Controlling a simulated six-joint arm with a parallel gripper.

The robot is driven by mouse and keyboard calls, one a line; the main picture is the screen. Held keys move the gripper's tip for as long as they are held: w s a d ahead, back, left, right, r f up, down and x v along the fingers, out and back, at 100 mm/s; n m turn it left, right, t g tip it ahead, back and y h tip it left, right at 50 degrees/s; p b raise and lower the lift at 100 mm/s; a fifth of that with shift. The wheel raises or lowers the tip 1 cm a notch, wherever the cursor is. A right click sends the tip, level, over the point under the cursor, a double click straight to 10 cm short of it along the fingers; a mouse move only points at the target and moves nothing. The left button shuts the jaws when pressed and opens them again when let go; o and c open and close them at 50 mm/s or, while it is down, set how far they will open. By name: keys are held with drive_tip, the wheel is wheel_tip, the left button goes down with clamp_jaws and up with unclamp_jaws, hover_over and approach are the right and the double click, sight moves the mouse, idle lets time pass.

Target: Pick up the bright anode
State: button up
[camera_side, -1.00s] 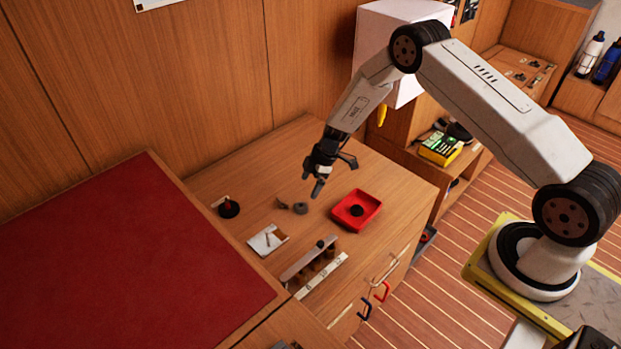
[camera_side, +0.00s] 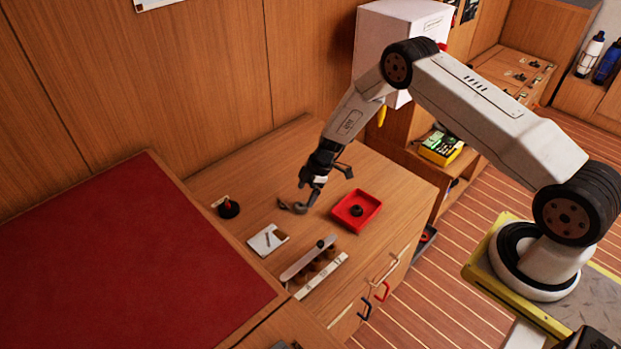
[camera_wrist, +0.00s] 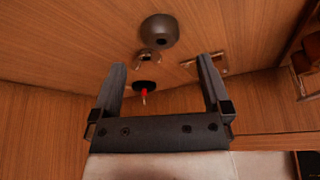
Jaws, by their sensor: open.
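A smooth grey rounded piece (camera_wrist: 159,30) with a small hole lies on the wooden worktop; it looks like the bright anode. A smaller brownish, partly shiny piece (camera_wrist: 147,57) lies beside it; in the side view this brown piece (camera_side: 284,204) is just left of my gripper. My gripper (camera_side: 304,202) points down, low over the worktop at the grey piece, and partly hides it there. In the wrist view my gripper (camera_wrist: 162,66) has its fingers wide apart with nothing held between them; the grey piece appears beyond the fingertips.
A red tray (camera_side: 340,217) holding a dark round piece stands close right of my gripper. A black-based item with a red part (camera_side: 229,209), a white card (camera_side: 258,249) and a rack with dark pieces (camera_side: 306,261) lie around. The worktop behind is clear.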

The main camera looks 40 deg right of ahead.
sight(302, 203)
drive_tip(key=shift+x, duration=2.3)
drive_tip(key=shift+c, duration=0.2)
clamp_jaws()
